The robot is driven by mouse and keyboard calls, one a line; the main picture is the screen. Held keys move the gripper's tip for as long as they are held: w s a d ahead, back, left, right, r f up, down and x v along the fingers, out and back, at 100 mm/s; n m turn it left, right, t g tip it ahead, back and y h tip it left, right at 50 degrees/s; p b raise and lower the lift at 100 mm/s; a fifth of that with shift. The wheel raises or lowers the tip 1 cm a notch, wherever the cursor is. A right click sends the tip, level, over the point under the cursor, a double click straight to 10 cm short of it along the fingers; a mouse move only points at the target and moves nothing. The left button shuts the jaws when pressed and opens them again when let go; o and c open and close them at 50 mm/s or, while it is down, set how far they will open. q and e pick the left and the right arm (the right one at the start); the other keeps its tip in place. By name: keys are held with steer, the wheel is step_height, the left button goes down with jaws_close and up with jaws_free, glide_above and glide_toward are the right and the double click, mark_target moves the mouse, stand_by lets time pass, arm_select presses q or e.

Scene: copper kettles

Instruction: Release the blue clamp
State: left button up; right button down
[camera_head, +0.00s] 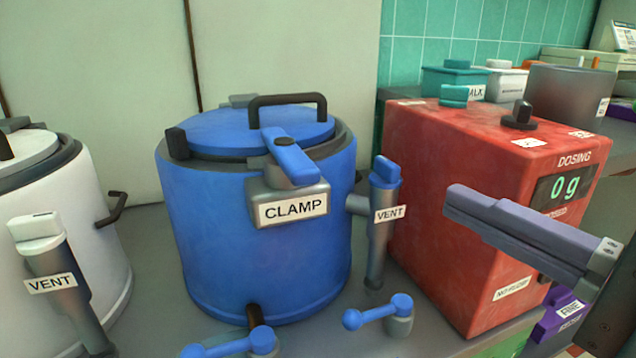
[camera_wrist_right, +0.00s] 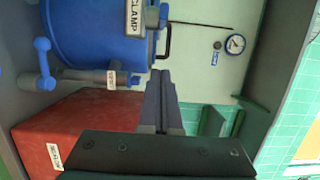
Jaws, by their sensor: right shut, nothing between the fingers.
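The blue clamp lever (camera_head: 291,158) sits at the front rim of the blue kettle (camera_head: 240,235), above a grey block with the CLAMP label (camera_head: 293,209). The lever slants from the lid's edge down toward the front. The lid (camera_head: 235,133) lies flat on the kettle. My right gripper (camera_head: 455,203) is shut and empty, in front of the red dosing box, well to the right of the clamp and apart from it. In the right wrist view my shut fingers (camera_wrist_right: 161,76) point toward the wall, with the CLAMP label (camera_wrist_right: 135,15) up to their left. My left gripper is not in view.
A grey vent pipe with a blue handle (camera_head: 384,173) stands between the kettle and the red dosing box (camera_head: 440,150), whose display reads 0 g. Blue valve levers (camera_head: 378,312) stand low in front. A white kettle (camera_head: 60,200) is at the left. A gauge (camera_wrist_right: 235,43) hangs on the wall.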

mark_target(286, 151)
steer(key=w+a+b, duration=0.1)
steer(key=w+a, duration=0.6)
steer(key=a, duration=0.1)
steer(key=shift+w+a, duration=0.35)
stand_by(0.5)
